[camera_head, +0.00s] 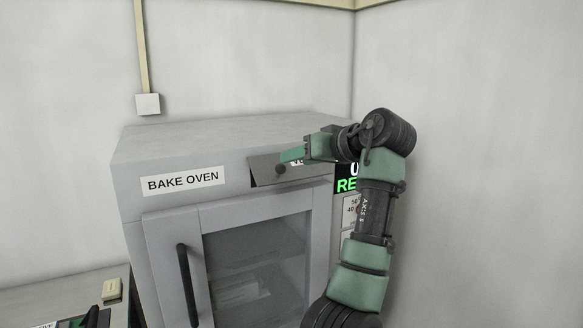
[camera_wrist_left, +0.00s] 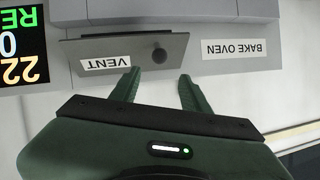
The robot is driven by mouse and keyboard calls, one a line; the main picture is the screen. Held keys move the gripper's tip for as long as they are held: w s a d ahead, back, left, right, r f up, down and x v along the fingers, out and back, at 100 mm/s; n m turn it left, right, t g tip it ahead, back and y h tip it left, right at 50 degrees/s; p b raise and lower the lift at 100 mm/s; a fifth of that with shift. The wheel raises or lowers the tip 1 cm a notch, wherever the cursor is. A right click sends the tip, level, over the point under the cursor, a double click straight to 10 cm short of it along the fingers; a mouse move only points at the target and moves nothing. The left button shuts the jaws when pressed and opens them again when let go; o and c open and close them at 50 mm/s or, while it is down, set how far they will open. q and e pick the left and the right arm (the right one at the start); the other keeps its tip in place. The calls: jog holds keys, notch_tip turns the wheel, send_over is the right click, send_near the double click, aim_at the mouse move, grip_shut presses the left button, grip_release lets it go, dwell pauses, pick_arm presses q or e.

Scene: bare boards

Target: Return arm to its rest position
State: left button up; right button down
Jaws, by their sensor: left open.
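My left gripper (camera_head: 291,155) is in front of the upper front of the grey bake oven (camera_head: 215,150), with its arm rising from the lower right. In the left wrist view my left gripper (camera_wrist_left: 158,78) has its two green fingers spread with nothing between them. The fingertips are close to the grey vent panel (camera_head: 263,171), which has a dark round knob. The vent panel (camera_wrist_left: 125,48) and its knob (camera_wrist_left: 159,55) appear upside down in the wrist view, just beyond the fingertips. I cannot tell whether a finger touches the panel. My right gripper is not in view.
The oven's glass door (camera_head: 255,262) with a dark handle (camera_head: 187,285) is shut. A lit display (camera_head: 346,178) is partly hidden behind my arm. Walls meet behind the oven. A counter (camera_head: 60,297) with small items is at lower left. Open space lies right of my arm.

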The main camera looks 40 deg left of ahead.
pick_arm(q)
jog(key=shift+s+d+r, duration=0.1)
jog(key=shift+d+r, duration=0.05)
jog(key=shift+d, duration=0.1)
dwell(0.3)
